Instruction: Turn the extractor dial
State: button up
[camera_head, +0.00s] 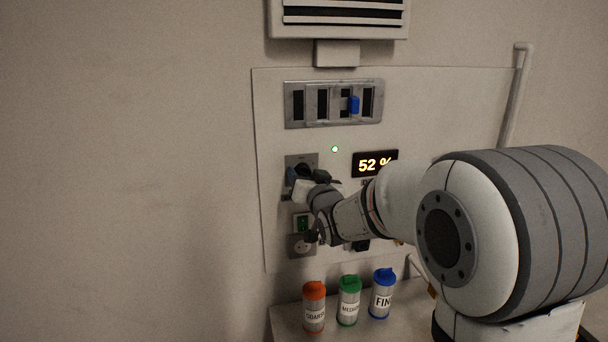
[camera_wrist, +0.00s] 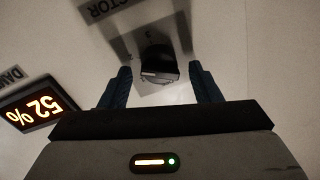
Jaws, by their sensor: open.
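The extractor dial (camera_wrist: 158,68) is a dark knob on a light plate, in the upper middle of the wrist view. Part of a label ending in "CTOR" shows beside it. In the wrist view my gripper (camera_wrist: 163,85) is open, with one blue-grey finger on each side of the dial and a visible gap to it on both sides. In the head view my gripper (camera_head: 302,176) is at the grey dial plate (camera_head: 299,159) on the wall panel, and it hides most of the dial. I cannot tell whether the fingertips touch the plate.
A display (camera_head: 375,163) reading "52 %" is right of the dial. A slotted vent with a blue tab (camera_head: 354,105) is above, and a green switch (camera_head: 303,223) and socket below. Orange (camera_head: 314,307), green (camera_head: 349,301) and blue-capped (camera_head: 382,294) canisters stand on the ledge underneath.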

jog(key=c, duration=0.9)
jog(key=shift+a, duration=0.15)
jog(key=shift+c, duration=0.3)
